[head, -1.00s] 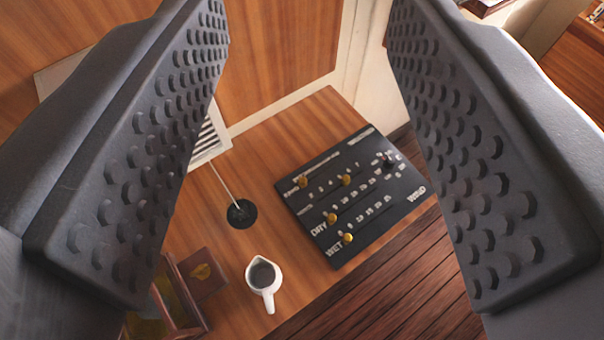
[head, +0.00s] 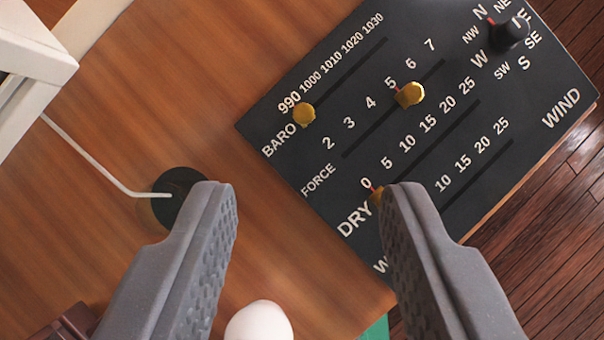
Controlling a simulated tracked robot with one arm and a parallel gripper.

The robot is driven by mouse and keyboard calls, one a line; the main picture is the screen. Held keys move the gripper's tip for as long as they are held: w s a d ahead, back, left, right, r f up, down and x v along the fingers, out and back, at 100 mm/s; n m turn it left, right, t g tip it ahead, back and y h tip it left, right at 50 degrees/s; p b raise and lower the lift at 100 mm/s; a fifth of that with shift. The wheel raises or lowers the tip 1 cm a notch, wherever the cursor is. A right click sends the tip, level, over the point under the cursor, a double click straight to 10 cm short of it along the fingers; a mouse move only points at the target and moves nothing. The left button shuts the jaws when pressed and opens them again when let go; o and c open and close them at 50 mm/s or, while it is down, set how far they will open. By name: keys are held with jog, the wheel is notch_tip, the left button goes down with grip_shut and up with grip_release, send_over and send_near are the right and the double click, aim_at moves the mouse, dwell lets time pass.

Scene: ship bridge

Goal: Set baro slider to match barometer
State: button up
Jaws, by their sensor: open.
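The black slider panel (head: 290,170) lies on the wooden desk, tilted in the head view, with white lettering. The baro slider knob (head: 304,114), a yellow cap, sits at the 990 end of the baro slot, by the word BARO. The baro scale runs from 990 to 1030 up and to the right. My gripper (head: 307,190) is open and empty, its fingers below the baro knob in the picture. The right finger overlaps the lower part of the panel and partly hides the dry knob (head: 377,194). The wet knob is hidden. No barometer can be made out.
The force knob (head: 410,95) stands near 5, right of the baro knob. A black wind dial (head: 508,32) is at the panel's far corner. A white rounded thing (head: 258,322) shows between my fingers at the bottom. A white cable enters a dark round hole (head: 180,196) at left.

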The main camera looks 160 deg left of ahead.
jog(key=g, duration=0.1)
send_near(303, 115)
jog(key=x, duration=0.8)
grip_shut()
